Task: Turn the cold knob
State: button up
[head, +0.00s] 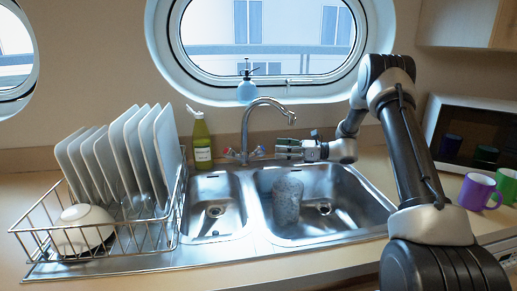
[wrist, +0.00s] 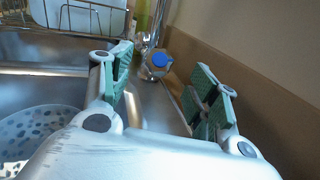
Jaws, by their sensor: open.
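The cold knob shows in the wrist view with a blue cap (wrist: 161,61), at the foot of the metal tap. In the head view the knob on the right of the tap (head: 258,151) is small, and its cap colour is hard to tell. The tap (head: 246,130) stands behind the sink with its spout curving right. My gripper (head: 281,149) is open and empty, just right of the knob over the back of the sink. In the wrist view its green-padded fingers (wrist: 162,84) stand either side of the knob, which appears beyond the fingertips, apart from them.
A speckled grey tumbler (head: 288,200) stands in the right basin. A green bottle (head: 202,142) and dish rack (head: 110,240) with plates are left of the tap. A blue spray bottle (head: 247,90) sits on the sill. The brown backsplash (wrist: 250,110) runs close beside my gripper.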

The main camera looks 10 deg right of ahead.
aim_at(263, 147)
jog(key=x, duration=0.7)
jog(key=shift+w+a, duration=0.2)
jog(key=shift+a, duration=0.1)
jog(key=c, duration=1)
